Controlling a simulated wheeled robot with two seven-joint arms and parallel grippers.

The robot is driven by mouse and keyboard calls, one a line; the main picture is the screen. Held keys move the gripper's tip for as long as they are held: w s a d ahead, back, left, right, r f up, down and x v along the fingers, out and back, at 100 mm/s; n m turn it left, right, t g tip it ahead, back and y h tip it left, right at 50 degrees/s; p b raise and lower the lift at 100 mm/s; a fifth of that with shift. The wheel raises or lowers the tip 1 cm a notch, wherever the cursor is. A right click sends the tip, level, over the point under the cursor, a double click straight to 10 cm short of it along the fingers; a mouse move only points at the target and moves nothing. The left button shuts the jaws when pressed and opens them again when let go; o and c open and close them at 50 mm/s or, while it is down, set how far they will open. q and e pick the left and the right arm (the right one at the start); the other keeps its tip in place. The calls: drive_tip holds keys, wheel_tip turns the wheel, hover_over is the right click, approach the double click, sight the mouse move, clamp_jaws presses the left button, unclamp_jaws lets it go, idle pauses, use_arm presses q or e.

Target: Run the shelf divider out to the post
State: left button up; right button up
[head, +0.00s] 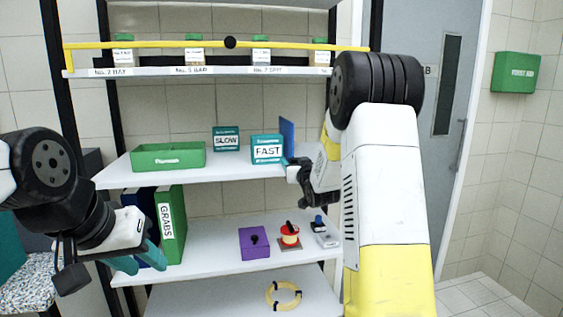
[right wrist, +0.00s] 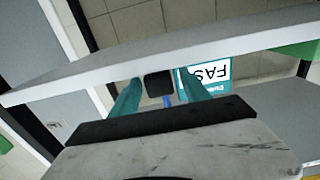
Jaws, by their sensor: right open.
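The shelf divider, a thin blue upright panel (head: 287,137), stands on the middle shelf just right of the FAST box (head: 267,150). In the right wrist view a narrow blue strip (right wrist: 167,101), probably the divider seen nearly edge-on, shows between my fingers beside a black block (right wrist: 158,85). My right gripper (head: 289,163) is at the shelf's front edge by the divider; its teal fingers also show apart in the right wrist view (right wrist: 160,94). Contact with the divider cannot be told. My left gripper (head: 139,260) is open and empty near the lower shelf's left end.
The middle shelf (head: 125,178) also holds a green bin (head: 168,156) and a SLOW box (head: 226,138). Below stand a green GRABS binder (head: 171,222), a purple box (head: 253,243) and a red-yellow spool (head: 290,236). A yellow bar (head: 140,44) crosses the top shelf.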

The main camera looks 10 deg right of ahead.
drive_tip(key=shift+w, duration=1.75)
drive_tip(key=shift+c, duration=0.2)
clamp_jaws()
